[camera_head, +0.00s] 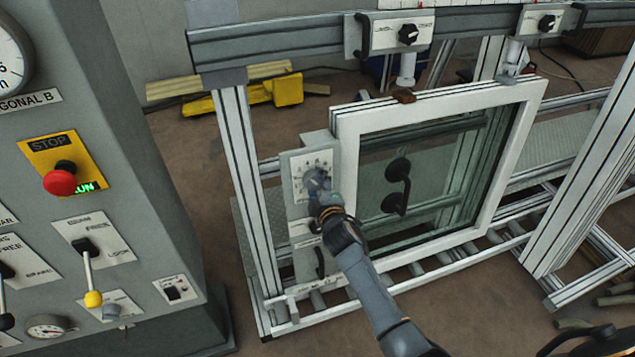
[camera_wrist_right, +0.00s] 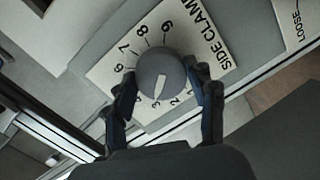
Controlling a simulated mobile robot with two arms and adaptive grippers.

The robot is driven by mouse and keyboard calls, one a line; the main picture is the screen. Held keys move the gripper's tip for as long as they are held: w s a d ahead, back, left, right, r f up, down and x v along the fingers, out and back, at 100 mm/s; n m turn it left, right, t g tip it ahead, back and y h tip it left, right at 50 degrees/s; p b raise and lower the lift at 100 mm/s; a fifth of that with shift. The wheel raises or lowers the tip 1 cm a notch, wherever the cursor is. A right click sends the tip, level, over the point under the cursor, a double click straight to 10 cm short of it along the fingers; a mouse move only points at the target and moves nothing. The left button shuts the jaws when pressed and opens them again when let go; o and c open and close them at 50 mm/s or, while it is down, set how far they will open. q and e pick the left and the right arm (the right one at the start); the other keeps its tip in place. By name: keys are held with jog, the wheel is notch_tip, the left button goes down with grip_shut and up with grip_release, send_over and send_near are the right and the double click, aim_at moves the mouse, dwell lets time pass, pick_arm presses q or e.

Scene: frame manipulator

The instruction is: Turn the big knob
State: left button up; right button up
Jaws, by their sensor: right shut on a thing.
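The big knob (camera_wrist_right: 161,74) is a round grey dial with a white pointer, on a white numbered plate (camera_wrist_right: 205,42) marked "SIDE CLAMP". My right gripper (camera_wrist_right: 166,86) has one finger on each side of it and is shut on it. In the head view the knob (camera_head: 315,178) sits on a grey panel left of the white window frame, partly hidden by my right gripper (camera_head: 319,190). My left gripper is not in view.
The white window frame (camera_head: 347,165) with black handles stands close to the right of the knob panel. A grey console (camera_head: 130,200) with a red stop button (camera_head: 60,182) and levers stands at the left. An aluminium post (camera_head: 243,170) rises left of the panel.

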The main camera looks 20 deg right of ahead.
jog(key=m+p, duration=0.2)
jog(key=m, duration=0.3)
jog(key=shift+y, duration=0.4)
jog(key=shift+m+y+p, duration=0.4)
jog(key=shift+m+p, duration=0.05)
jog(key=shift+m, duration=1.55)
jog(key=shift+f, duration=0.1)
jog(key=o, duration=1.2)
jog(key=shift+d, duration=0.1)
jog(key=v, duration=1.2)
